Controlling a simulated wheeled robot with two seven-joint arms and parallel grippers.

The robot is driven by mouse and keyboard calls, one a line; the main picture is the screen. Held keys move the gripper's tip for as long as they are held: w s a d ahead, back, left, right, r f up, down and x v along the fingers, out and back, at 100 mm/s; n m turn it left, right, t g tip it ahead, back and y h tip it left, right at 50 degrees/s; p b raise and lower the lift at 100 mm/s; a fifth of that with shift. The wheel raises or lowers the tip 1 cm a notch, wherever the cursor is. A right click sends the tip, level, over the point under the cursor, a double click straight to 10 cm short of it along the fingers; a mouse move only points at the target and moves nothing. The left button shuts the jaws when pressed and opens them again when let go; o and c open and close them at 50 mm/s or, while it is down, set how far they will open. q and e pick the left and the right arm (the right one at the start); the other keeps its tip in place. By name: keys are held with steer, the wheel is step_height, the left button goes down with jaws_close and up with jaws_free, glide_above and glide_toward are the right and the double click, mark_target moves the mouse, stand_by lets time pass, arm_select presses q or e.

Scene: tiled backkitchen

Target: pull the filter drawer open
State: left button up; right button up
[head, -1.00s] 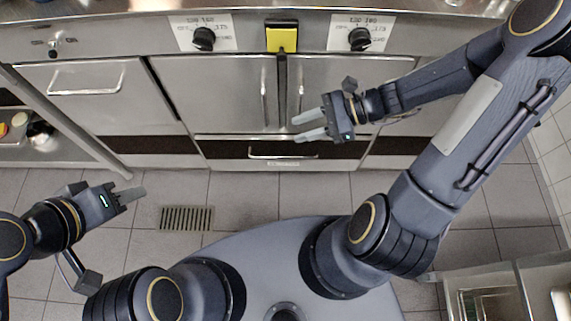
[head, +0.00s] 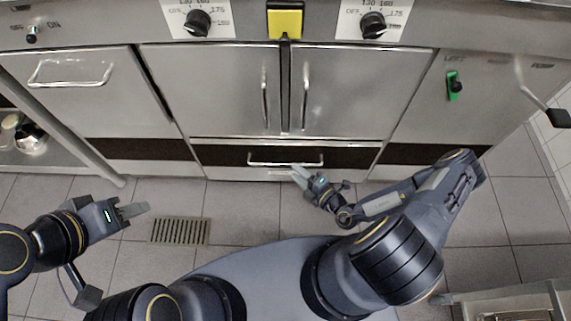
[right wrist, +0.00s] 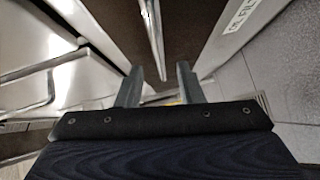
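The filter drawer (head: 225,157) is the low, wide drawer in the middle, with a dark brown band and a bright bar handle (head: 262,161). It looks shut. My right gripper (head: 299,172) is at the right part of the handle. In the right wrist view its two fingers (right wrist: 160,72) stand apart, and the handle bar (right wrist: 152,35) runs to between the fingertips. I cannot tell whether they touch it. My left gripper (head: 138,209) hangs over the floor at left, away from the drawer; its finger gap is unclear.
Two cupboard doors (head: 210,88) with upright handles are above the drawer. A green-backed lever (head: 454,87) is on the right panel. A floor grate (head: 180,230) lies at left. The floor before the drawer is clear. An open-topped metal unit (head: 505,303) stands at lower right.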

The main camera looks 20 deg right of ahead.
mark_target(285, 164)
steer(key=b+x, duration=0.1)
steer(key=x, duration=0.5)
steer(key=shift+a, duration=0.1)
steer(key=shift+c, duration=0.2)
jaws_close()
